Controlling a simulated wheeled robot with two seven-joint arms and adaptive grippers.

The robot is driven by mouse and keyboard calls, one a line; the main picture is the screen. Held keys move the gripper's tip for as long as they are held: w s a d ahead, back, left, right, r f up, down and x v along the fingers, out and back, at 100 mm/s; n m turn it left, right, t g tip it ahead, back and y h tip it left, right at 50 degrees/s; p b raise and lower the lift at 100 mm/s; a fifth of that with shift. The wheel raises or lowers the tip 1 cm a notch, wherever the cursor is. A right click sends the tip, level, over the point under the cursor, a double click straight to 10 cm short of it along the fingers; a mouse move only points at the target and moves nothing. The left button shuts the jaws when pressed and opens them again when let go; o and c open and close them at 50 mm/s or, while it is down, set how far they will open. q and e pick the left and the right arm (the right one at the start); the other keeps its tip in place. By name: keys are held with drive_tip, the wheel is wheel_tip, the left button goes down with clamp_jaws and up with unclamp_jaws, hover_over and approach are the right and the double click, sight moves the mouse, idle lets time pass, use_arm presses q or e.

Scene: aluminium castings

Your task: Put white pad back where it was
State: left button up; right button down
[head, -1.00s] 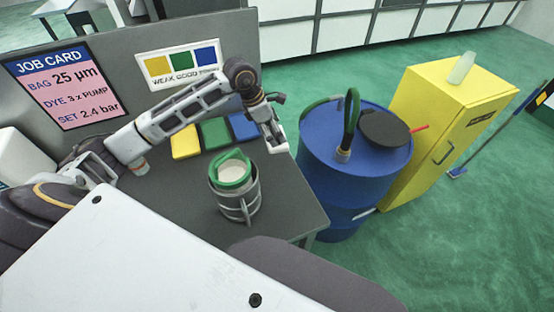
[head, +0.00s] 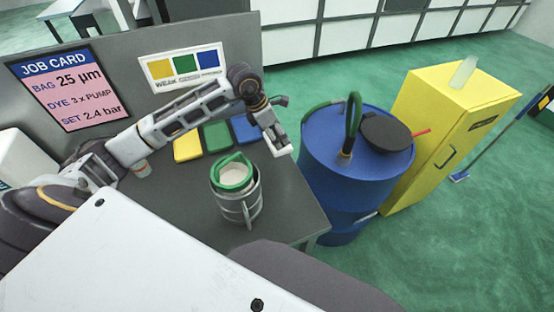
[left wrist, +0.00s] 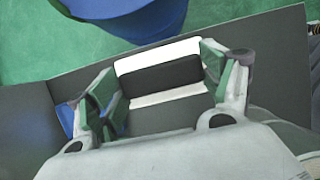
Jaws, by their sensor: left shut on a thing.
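My left gripper (head: 278,142) reaches over the right side of the grey table, to the right of the blue pad. It is shut on the white pad, which shows in the left wrist view (left wrist: 158,52) between the two green-lined fingers (left wrist: 160,82). The white pad has a dark band across its middle. In the head view the pad is mostly hidden by the gripper. A yellow pad (head: 187,144), a green pad (head: 216,136) and a blue pad (head: 245,128) lie in a row on the table. My right gripper is not in view.
A metal basket (head: 240,208) with a green-rimmed container stands near the table's front right edge. A blue drum (head: 335,185) with a hose stands beside the table, close to the gripper. A yellow cabinet (head: 440,130) is beyond. A job card and colour sign are on the back panel.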

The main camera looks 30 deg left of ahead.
use_arm(q)
wheel_tip(320, 180, down, 6)
drive_tip(key=shift+r+p, duration=0.2)
drive_tip(key=shift+p, duration=0.2)
drive_tip(key=shift+f, duration=0.45)
drive_tip(key=shift+f+p, duration=0.3)
drive_tip(key=shift+f, duration=1.35)
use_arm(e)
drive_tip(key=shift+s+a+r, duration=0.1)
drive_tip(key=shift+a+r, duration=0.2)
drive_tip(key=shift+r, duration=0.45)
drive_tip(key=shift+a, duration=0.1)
